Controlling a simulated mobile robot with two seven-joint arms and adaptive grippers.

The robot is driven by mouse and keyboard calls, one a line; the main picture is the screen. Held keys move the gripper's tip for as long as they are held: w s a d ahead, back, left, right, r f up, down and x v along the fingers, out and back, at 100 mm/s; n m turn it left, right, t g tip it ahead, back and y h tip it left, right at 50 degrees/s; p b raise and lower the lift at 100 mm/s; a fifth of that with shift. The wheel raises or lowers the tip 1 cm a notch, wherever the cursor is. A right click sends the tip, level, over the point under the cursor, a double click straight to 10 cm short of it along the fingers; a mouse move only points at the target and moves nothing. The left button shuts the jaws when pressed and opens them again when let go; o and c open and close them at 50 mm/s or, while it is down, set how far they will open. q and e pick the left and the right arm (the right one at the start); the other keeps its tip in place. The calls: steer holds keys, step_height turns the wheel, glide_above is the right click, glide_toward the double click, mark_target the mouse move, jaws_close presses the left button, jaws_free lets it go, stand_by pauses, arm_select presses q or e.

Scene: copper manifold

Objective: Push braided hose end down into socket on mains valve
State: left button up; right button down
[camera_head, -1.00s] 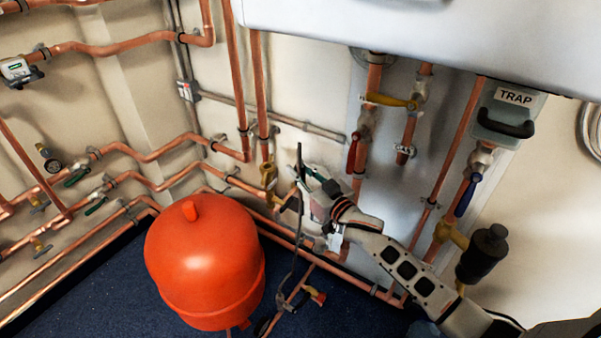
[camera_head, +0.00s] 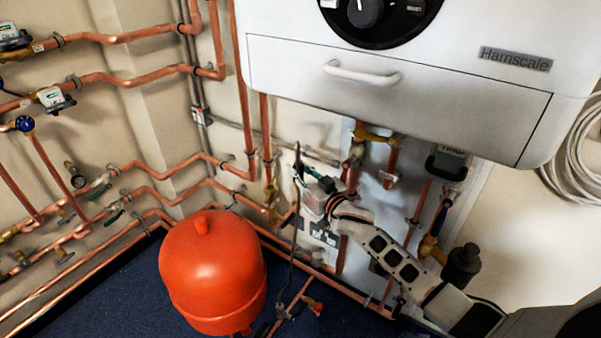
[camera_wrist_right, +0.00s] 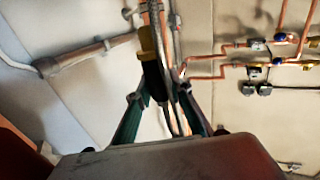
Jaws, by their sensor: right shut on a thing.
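My right gripper (camera_head: 306,178) is near the wall in front of the pipes, its dark green fingers shut on the dark hose (camera_head: 293,235). The hose rises a little above the fingers and hangs below them toward the floor. In the right wrist view, the fingers (camera_wrist_right: 163,88) close around a grey braided length (camera_wrist_right: 178,50) and a black piece with a yellow top. A brass valve (camera_head: 270,192) is on the pipe left of the gripper. A valve with a red handle (camera_head: 316,306) sits low near the floor. I cannot tell which is the mains valve, nor see its socket. My left gripper is not in view.
A red expansion vessel (camera_head: 212,270) stands on the blue floor left of the hose. The white boiler (camera_head: 400,85) overhangs above my right arm. Copper pipes (camera_head: 150,165) run along the walls. A black-topped fitting (camera_head: 462,265) is right of my arm.

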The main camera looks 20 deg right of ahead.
steer(key=shift+a+f, duration=0.1)
steer(key=shift+w+a+f+b, duration=0.35)
steer(key=shift+w+b, duration=0.15)
steer(key=shift+b, duration=0.15)
arm_select(q)
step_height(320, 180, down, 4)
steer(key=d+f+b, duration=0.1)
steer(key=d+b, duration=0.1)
steer(key=b, duration=0.8)
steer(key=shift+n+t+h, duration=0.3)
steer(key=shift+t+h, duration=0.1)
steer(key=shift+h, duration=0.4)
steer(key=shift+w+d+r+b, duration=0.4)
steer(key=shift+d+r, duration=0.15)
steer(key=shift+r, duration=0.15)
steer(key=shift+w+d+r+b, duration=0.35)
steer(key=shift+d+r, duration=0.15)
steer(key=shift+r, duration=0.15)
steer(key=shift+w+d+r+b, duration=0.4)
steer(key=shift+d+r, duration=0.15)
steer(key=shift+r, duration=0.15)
arm_select(e)
steer(key=w+a+f+m+h, duration=0.3)
steer(key=w+a+h, duration=0.3)
steer(key=w, duration=0.3)
steer(key=shift+w+m+t, duration=0.25)
steer(key=shift+m+t, duration=0.05)
steer(key=shift+m, duration=0.2)
